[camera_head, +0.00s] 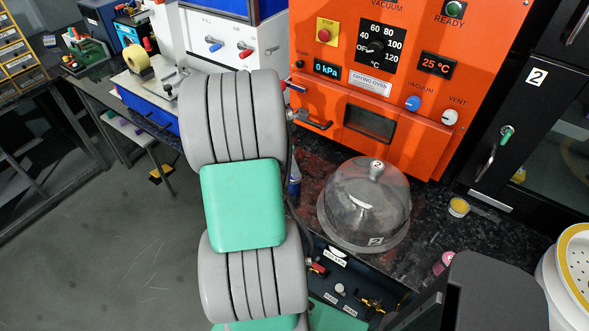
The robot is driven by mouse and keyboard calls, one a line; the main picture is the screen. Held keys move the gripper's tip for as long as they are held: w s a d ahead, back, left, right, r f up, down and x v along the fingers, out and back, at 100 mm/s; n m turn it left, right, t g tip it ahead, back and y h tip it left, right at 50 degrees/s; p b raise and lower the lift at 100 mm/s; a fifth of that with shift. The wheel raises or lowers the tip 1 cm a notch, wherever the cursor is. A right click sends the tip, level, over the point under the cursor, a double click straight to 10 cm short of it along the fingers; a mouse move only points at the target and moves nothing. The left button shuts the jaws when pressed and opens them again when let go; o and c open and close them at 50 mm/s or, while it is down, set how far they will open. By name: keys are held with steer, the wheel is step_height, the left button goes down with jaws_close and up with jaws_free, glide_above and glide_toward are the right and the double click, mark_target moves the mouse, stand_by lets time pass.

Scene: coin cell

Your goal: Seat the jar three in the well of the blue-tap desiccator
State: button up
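A clear glass dome (367,200) with a round knob on top and a label reading 2 stands on the dark speckled bench, in front of the orange oven. I cannot make out a blue tap on it. A small jar with a yellow top (459,207) stands to the right of the dome. A small pink-topped jar (444,262) is below it, partly covered by a dark grey block. I cannot read a number on either jar, so I cannot tell which is jar three.
The orange drying oven (405,75) stands at the back, with a black cabinet (525,120) on its right. A dark panel with taps and labels (345,280) is below the bench edge. A white perforated plate (580,270) is at the right edge. Bare bench shows around the jars.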

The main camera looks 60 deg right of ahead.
mark_target(294, 183)
steer(key=x, duration=0.7)
steer(key=shift+a+f+p, duration=0.25)
steer(key=shift+f+p, duration=0.05)
steer(key=shift+p, duration=0.1)
jaws_close()
